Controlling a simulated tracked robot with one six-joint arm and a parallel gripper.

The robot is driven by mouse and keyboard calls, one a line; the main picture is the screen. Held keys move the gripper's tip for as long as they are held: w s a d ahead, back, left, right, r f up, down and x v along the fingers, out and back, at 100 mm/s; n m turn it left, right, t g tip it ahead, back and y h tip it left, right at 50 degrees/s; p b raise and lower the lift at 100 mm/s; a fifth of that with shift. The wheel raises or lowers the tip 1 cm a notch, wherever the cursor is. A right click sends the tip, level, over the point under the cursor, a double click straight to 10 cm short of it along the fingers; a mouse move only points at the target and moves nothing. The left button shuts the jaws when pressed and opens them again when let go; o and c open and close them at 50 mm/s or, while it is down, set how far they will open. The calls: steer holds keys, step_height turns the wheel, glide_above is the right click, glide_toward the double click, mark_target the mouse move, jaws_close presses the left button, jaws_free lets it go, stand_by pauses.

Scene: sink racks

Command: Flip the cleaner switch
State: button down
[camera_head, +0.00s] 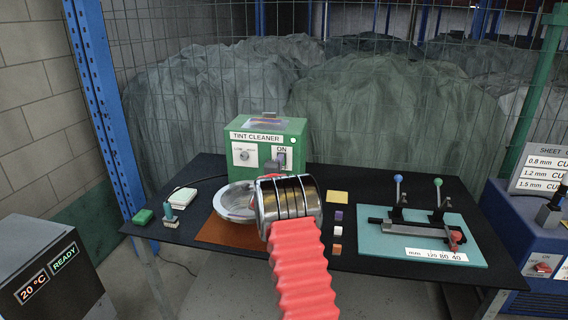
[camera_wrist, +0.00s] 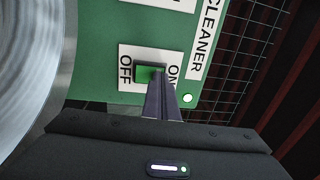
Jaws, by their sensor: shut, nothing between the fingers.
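The green tint cleaner box (camera_head: 252,135) stands at the back of the dark table. Its switch (camera_wrist: 146,71) is a green rocker on a white plate marked OFF and ON, close up in the wrist view. My gripper (camera_wrist: 160,78) is shut and empty, its dark fingertips at the ON side of the rocker. The tips overlap the rocker's edge in that view; I cannot tell whether they press on it. A small round light (camera_wrist: 187,98) beside the plate looks bright. In the head view my arm comes up to the box front and its metal wrist hides most of the gripper.
A round metal dish (camera_head: 232,203) lies left of my wrist, close to the box. A teal board (camera_head: 420,235) with coloured levers lies at the right. Small coloured blocks (camera_head: 337,232) lie between. A wire mesh fence stands behind the table.

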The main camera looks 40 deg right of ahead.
steer(key=shift+d, duration=0.2)
steer(key=r+v, duration=0.2)
steer(key=v, duration=0.9)
steer(key=r+v, duration=0.3)
steer(key=v, duration=0.9)
steer(key=shift+s+a+r, duration=0.2)
steer(key=shift+s+a, duration=0.1)
steer(key=shift+a, duration=0.15)
